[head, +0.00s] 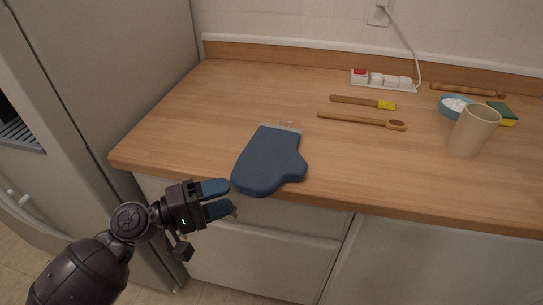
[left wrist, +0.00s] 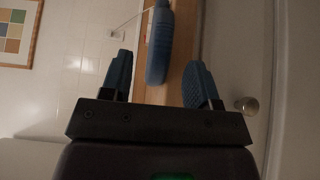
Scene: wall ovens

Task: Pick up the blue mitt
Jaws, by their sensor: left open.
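The blue mitt (head: 268,160) lies flat on the wooden counter, its rounded end at the front edge and its pale cuff toward the back. My left gripper (head: 226,198) is just left of and in front of the mitt's rounded end, its fingers pointing right, apart from the mitt in the head view. It is open and empty. In the left wrist view, the mitt (left wrist: 160,45) shows between and beyond the two spread blue fingers of my left gripper (left wrist: 160,82). My right gripper is in neither view.
The wooden counter (head: 210,100) is clear around the mitt. Behind and right lie a brush (head: 360,101), a wooden spoon (head: 360,120), a power strip (head: 385,80), a bowl (head: 455,106), a beige cup (head: 473,132) and a sponge (head: 503,112).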

